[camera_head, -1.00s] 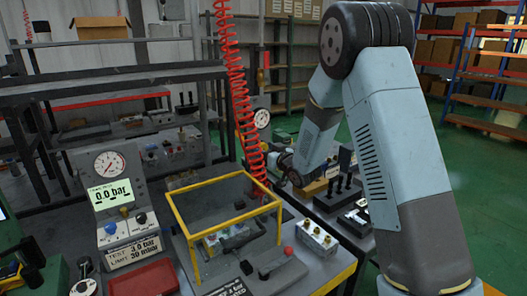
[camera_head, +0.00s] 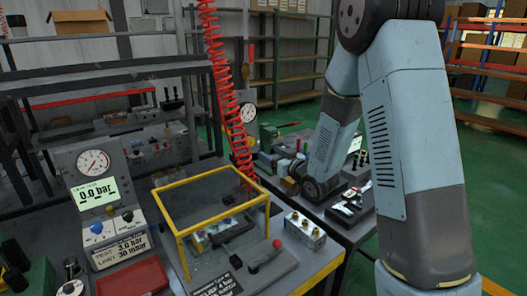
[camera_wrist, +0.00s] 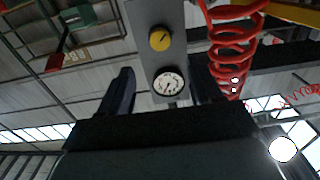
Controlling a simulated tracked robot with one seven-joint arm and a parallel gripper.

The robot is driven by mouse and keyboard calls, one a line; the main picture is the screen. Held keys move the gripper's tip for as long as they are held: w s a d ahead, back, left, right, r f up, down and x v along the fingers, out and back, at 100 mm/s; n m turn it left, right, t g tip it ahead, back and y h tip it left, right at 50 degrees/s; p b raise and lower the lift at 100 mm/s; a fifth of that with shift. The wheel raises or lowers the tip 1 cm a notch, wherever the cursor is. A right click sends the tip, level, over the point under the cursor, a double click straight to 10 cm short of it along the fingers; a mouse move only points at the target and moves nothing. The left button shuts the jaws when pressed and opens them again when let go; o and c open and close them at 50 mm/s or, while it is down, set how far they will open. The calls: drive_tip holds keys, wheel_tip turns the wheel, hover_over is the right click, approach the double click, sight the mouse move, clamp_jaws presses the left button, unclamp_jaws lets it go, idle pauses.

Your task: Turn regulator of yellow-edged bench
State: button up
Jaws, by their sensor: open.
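The yellow-edged bench (camera_head: 322,278) stands in the front of the head view. In the wrist view, a grey post carries a round yellow regulator knob (camera_wrist: 160,39) with a dark pointer mark, and a white-faced round gauge (camera_wrist: 169,84) beside it. My gripper's fingers cannot be made out in the head view.
A red coiled hose (camera_wrist: 232,50) hangs close to the post; it also shows in the head view (camera_head: 222,95). A yellow-framed clear guard (camera_head: 215,175) stands on the bench. A pressure display (camera_head: 95,190) and red tray (camera_head: 132,278) lie left. Green floor (camera_head: 485,185) is open at right.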

drive_tip(key=shift+v, duration=1.15)
drive_tip(key=s+d+r+m+g+h, duration=0.35)
drive_tip(key=s+d+r+h, duration=0.55)
drive_tip(key=d+r, duration=0.3)
drive_tip(key=s+d+r+m+g, duration=0.1)
drive_tip(key=s+g, duration=0.1)
drive_tip(key=s, duration=1)
drive_tip(key=s+d+r+m+g+h, duration=0.1)
drive_tip(key=s+d+m+g, duration=0.1)
drive_tip(key=s, duration=1)
drive_tip(key=shift+s+d+g, duration=0.2)
drive_tip(key=shift+s+g, duration=0.2)
drive_tip(key=shift+g, duration=0.45)
drive_tip(key=shift+m, duration=0.25)
drive_tip(key=shift+c, duration=0.4)
